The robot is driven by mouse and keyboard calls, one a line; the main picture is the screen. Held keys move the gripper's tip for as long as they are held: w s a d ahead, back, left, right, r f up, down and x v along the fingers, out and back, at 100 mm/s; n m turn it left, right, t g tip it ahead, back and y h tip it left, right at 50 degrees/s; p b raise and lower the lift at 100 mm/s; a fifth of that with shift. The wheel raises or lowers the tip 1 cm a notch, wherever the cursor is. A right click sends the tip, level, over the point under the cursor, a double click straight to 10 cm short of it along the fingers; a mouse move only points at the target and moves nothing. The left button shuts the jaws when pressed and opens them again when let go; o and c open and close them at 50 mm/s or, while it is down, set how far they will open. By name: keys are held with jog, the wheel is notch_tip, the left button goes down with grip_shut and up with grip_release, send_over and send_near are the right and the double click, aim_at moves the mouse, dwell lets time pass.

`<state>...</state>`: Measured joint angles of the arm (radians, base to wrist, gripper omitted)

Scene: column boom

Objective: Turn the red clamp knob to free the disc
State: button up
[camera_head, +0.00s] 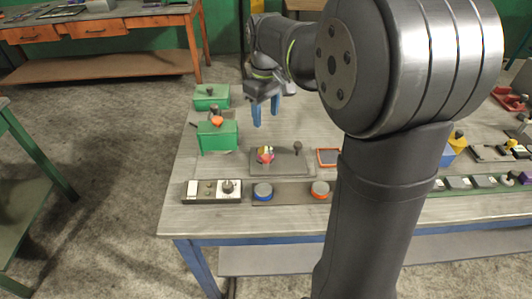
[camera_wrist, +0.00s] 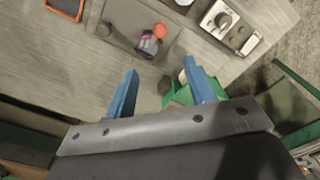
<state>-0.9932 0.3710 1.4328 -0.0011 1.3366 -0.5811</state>
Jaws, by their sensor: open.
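A low grey plate (camera_head: 280,168) lies near the left front of the bench. A small red, pink and yellow piece (camera_head: 265,155) stands on its left part, and a dark knob on a post (camera_head: 298,147) on its right. The wrist view shows the plate (camera_wrist: 125,12) with a round red knob (camera_wrist: 160,30) beside a dark piece with pink on it (camera_wrist: 148,44). I cannot tell clearly which part is the disc. My gripper (camera_head: 265,118) is open and empty, above the bench behind the plate. In the wrist view its blue fingers (camera_wrist: 160,67) are apart, touching nothing visible.
A green box with an orange-red top piece (camera_head: 218,138) stands left of my gripper, another green box (camera_head: 211,97) behind it. An orange-framed panel (camera_head: 329,157) is right of the plate.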

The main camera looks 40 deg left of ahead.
aim_at(266, 156)
notch_tip(266, 156, down, 16)
jog(key=shift+r, duration=0.25)
jog(key=c, duration=1)
